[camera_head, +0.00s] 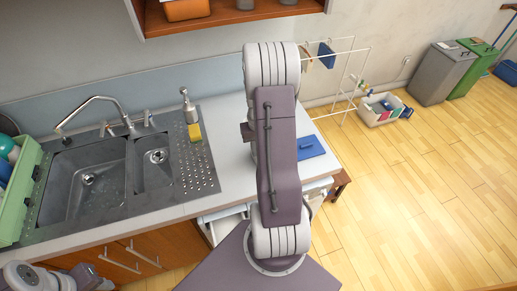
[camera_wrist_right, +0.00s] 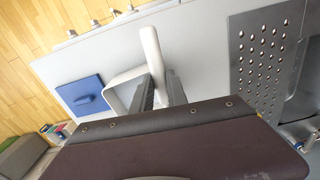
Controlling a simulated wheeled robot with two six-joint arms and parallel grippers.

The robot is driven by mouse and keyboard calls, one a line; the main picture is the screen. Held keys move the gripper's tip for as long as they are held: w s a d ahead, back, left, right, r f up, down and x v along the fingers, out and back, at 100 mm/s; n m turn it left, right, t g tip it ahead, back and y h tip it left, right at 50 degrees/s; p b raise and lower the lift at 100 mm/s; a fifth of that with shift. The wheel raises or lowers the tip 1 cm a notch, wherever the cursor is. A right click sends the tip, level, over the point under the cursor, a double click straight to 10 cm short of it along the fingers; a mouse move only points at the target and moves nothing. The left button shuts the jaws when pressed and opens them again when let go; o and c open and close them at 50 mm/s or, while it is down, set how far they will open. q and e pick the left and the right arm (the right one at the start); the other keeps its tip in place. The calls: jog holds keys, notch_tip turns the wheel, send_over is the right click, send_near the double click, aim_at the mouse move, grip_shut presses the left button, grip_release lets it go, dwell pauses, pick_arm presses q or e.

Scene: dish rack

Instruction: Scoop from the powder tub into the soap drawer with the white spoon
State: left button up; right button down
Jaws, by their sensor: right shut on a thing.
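My right gripper (camera_wrist_right: 160,84) shows in the right wrist view, its two dark fingers closed about a white handle, which I take to be the white spoon (camera_wrist_right: 152,48). The handle stands out past the fingers over the pale counter. A white, square-rimmed thing (camera_wrist_right: 113,93), likely the powder tub, is just left of the fingers and partly hidden by them. In the head view my right arm hides the gripper, the spoon and the tub. White parts below the counter front (camera_head: 226,213) may belong to the soap drawer, but I cannot tell. My left gripper is not clearly in view.
A flat blue piece with a grip (camera_head: 310,146) lies on the counter (camera_head: 230,125). A soap bottle (camera_head: 189,106) and yellow sponge (camera_head: 195,132) stand by the sink (camera_head: 85,180). A white drying frame (camera_head: 345,80) and bins (camera_head: 441,73) are further right.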

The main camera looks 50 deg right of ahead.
jog(key=shift+n+g, duration=0.3)
jog(key=s+d+r+n+g, duration=0.1)
jog(key=d+n, duration=0.1)
jog(key=n, duration=0.1)
jog(key=s+d+r+n+g+h+p, duration=0.1)
jog(key=d+n, duration=0.2)
jog(key=n, duration=0.1)
jog(key=s+d+r+n+p, duration=0.1)
jog(key=s+d+n, duration=0.1)
jog(key=d+n, duration=0.1)
jog(key=shift+d+r+n+g+h, duration=0.15)
jog(key=shift+r+n+g+h, duration=0.15)
jog(key=shift+r+n+g, duration=0.1)
jog(key=d+r+n+h+p, duration=0.5)
jog(key=d+r+n+p, duration=0.1)
jog(key=d+p, duration=0.1)
jog(key=shift+d+n+g+p, duration=0.3)
jog(key=shift+g, duration=0.1)
